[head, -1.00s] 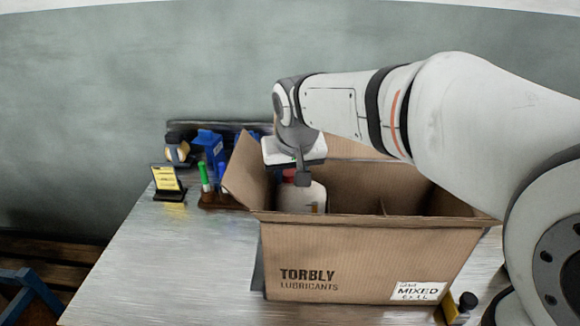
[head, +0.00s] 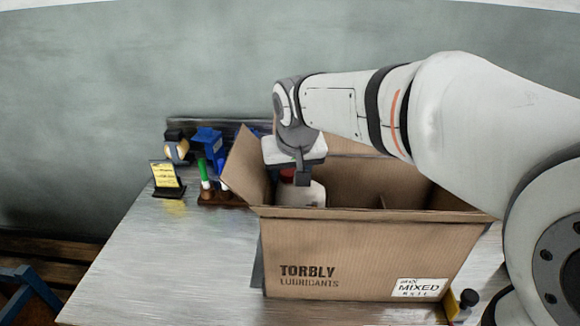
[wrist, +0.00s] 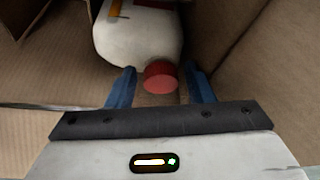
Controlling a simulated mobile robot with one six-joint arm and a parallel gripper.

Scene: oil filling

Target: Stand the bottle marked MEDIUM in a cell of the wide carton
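A white bottle with a red cap (head: 287,174) is inside the wide carton (head: 360,250), at its left end. The carton's rim hides its lower part, and I cannot read its marking. My gripper (head: 298,178) points down into the carton at the bottle's top. In the wrist view, the blue fingers (wrist: 161,86) stand on both sides of the red cap, with the white bottle body (wrist: 138,35) beyond.
The carton's left flap (head: 242,168) stands outward beside my gripper. A divider (head: 383,201) shows inside to the right. Pens in a holder (head: 222,199), a yellow sign (head: 166,175) and blue items (head: 209,142) stand behind left. The table's front left is clear.

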